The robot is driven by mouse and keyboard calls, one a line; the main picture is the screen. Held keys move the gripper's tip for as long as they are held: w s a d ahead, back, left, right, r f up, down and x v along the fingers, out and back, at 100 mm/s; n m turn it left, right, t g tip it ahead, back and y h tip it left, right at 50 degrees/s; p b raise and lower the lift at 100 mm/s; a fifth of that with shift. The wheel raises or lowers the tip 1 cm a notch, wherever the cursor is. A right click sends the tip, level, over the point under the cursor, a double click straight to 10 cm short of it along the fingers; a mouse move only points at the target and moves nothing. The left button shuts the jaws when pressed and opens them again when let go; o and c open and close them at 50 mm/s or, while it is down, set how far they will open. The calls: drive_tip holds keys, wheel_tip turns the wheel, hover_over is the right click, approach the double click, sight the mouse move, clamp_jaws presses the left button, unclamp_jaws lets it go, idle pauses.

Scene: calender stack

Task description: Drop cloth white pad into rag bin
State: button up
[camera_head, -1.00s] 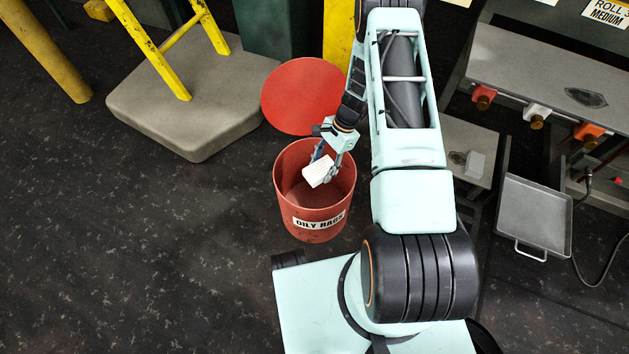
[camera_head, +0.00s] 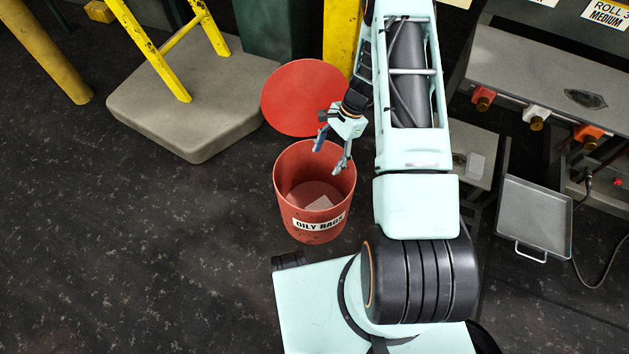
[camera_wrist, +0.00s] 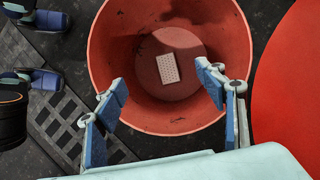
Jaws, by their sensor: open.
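The white cloth pad lies flat on the floor of the red rag bin; it shows as a pale dotted rectangle in the wrist view (camera_wrist: 168,68) and partly behind the front wall in the head view (camera_head: 319,202). The bin (camera_head: 315,225), labelled OILY RAGS, stands upright and open; in the wrist view its wall (camera_wrist: 112,50) rings the pad. My gripper (camera_head: 331,160) is open and empty above the bin's rim, with its fingers spread apart. In the wrist view the gripper (camera_wrist: 163,95) shows both blue fingers apart, with the pad below and between them.
The bin's round red lid (camera_head: 305,95) is tilted up behind the bin. A grey platform (camera_head: 190,120) with a yellow ladder stands at left. A metal tray (camera_head: 535,215) and a machine bench stand at right. The dark floor at left is clear.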

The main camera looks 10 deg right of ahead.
drive_tip(key=v, duration=0.6)
drive_tip(key=shift+r, duration=0.3)
drive_tip(key=shift+d, duration=0.15)
